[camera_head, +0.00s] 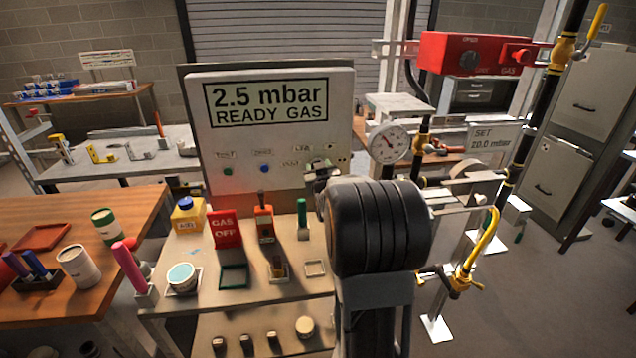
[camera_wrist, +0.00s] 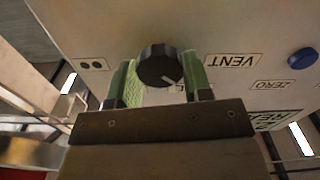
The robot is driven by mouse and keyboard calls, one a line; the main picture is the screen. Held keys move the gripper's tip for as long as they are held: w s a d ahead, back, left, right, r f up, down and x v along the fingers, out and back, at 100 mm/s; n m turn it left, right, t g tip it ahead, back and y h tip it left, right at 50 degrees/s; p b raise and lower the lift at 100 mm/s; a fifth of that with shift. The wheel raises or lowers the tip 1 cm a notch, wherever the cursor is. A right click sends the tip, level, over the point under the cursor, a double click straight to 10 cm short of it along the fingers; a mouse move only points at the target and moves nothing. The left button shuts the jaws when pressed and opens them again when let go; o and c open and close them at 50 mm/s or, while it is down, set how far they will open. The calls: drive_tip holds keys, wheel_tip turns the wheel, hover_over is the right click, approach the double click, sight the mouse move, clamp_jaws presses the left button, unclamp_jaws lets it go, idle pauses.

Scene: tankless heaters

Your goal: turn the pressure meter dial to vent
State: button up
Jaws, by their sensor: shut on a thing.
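The pressure meter (camera_head: 268,120) is a grey box whose display (camera_head: 266,103) reads "2.5 mbar READY GAS". Its black round dial (camera_wrist: 158,64) shows in the wrist view between the green fingers of my gripper (camera_wrist: 160,76), which is shut on it. A white mark on the dial points toward the lower right of that view. The VENT label (camera_wrist: 232,61) lies just right of the dial; another label below the dial is mostly hidden by my gripper. In the head view, my gripper (camera_head: 322,180) is at the panel's lower right and hides the dial.
A blue button (camera_wrist: 302,58) and a ZERO label (camera_wrist: 272,85) lie farther right in the wrist view. Below the meter, a bench holds a red GAS OFF sign (camera_head: 226,229) and a yellow bottle (camera_head: 188,215). A round gauge (camera_head: 388,143) and pipes stand to the right.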

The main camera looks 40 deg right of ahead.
drive_tip(key=shift+f+n+b, duration=0.1)
drive_tip(key=shift+n+b, duration=1.9)
drive_tip(key=shift+b, duration=0.75)
drive_tip(key=o, duration=0.9)
drive_tip(key=shift+s, duration=0.1)
drive_tip(key=b+v, duration=0.1)
drive_tip(key=v, duration=1.2)
drive_tip(key=shift+s+a+b, duration=0.2)
drive_tip(key=shift+s+b, duration=0.05)
drive_tip(key=shift+b, duration=0.05)
